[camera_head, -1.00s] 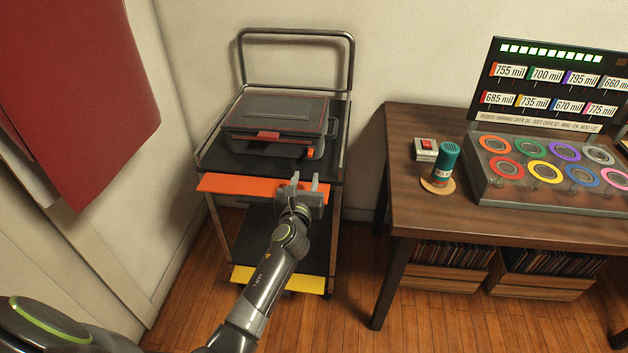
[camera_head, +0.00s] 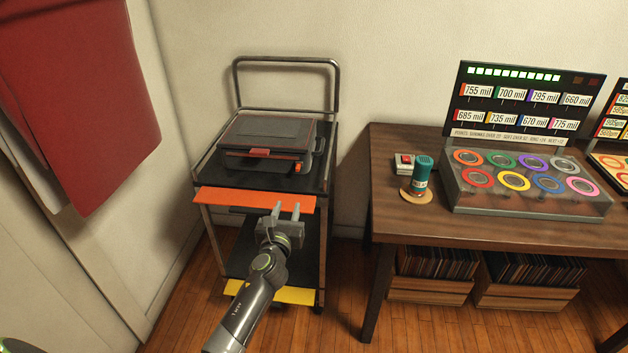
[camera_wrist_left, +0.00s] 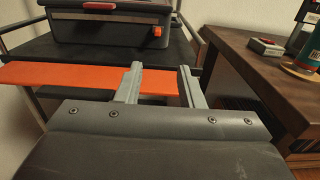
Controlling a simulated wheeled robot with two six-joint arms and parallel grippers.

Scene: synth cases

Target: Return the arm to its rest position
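My left gripper (camera_head: 286,211) is in front of the cart (camera_head: 325,190), with its fingertips just below the orange front edge strip (camera_head: 255,199) in the head view. Its two fingers stand apart with nothing between them. In the left wrist view the open fingers (camera_wrist_left: 160,82) point toward the cart's orange strip (camera_wrist_left: 75,75). My right gripper does not show in any view.
A dark case (camera_head: 266,143) with a red latch lies on the cart's top shelf. To the right, a wooden table (camera_head: 480,228) holds a ring board (camera_head: 530,185), a teal cylinder (camera_head: 421,172) and a small box with a red button (camera_head: 404,164). Red cloth (camera_head: 80,90) hangs at left.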

